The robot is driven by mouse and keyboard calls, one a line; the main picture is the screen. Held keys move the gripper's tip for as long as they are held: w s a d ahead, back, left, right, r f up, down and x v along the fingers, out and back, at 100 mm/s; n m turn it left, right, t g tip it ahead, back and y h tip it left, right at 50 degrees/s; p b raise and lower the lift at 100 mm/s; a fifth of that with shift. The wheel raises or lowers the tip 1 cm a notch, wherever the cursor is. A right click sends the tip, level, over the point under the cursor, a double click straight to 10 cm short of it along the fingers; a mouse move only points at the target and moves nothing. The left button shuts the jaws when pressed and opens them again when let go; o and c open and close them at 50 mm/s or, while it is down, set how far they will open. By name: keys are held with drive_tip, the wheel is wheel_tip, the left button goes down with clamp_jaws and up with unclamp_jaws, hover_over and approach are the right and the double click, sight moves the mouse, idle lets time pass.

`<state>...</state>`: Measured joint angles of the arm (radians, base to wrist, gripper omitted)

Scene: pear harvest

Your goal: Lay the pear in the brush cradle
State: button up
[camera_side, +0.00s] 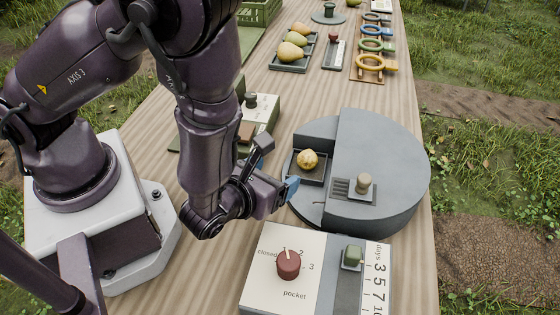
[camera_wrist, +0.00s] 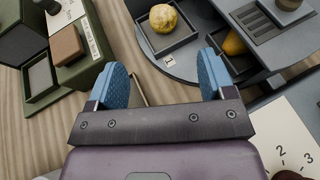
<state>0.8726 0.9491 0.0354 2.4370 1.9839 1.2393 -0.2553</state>
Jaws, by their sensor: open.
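A yellow pear (camera_side: 307,160) with brownish specks lies in a square dark tray set in the grey round station; it also shows in the wrist view (camera_wrist: 163,17). A second, orange-yellow pear (camera_wrist: 233,42) shows in another pocket of the station, partly behind my right finger. My gripper (camera_wrist: 162,78) is open and empty, its blue pads apart. In the side view my gripper (camera_side: 287,188) is at the station's near left edge, close to the speckled pear's tray. No part is clearly recognisable as the brush cradle.
A cream panel with a red knob (camera_side: 288,264) stands in front of the station. A green box with a brown block (camera_side: 246,132) stands behind my arm. Farther back are a tray of pears (camera_side: 293,52) and a rack of coloured rings (camera_side: 371,62). The table's right edge is near the station.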

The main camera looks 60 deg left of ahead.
drive_tip(key=s+a+r+n+g+y, duration=0.3)
drive_tip(key=a+r+n+g+y, duration=0.2)
drive_tip(key=a+r+n+g, duration=0.85)
drive_tip(key=s+d+r+n+t+h, duration=0.1)
drive_tip(key=s+r+n+t+h, duration=0.2)
drive_tip(key=r+n+h, duration=0.2)
drive_tip(key=s+d+r+n+t+h, duration=0.2)
drive_tip(key=r+n, duration=0.5)
drive_tip(key=n, duration=0.5)
drive_tip(key=s+t+h, duration=0.1)
drive_tip(key=h, duration=0.1)
drive_tip(key=shift+d+r+h, duration=0.2)
drive_tip(key=shift+r+h, duration=0.2)
drive_tip(key=shift+s+d+r+n+t+h, duration=0.2)
drive_tip(key=shift+r+n+t+h, duration=0.1)
drive_tip(key=shift+r+n, duration=0.15)
drive_tip(key=c, duration=0.3)
drive_tip(key=shift+w+f, duration=0.1)
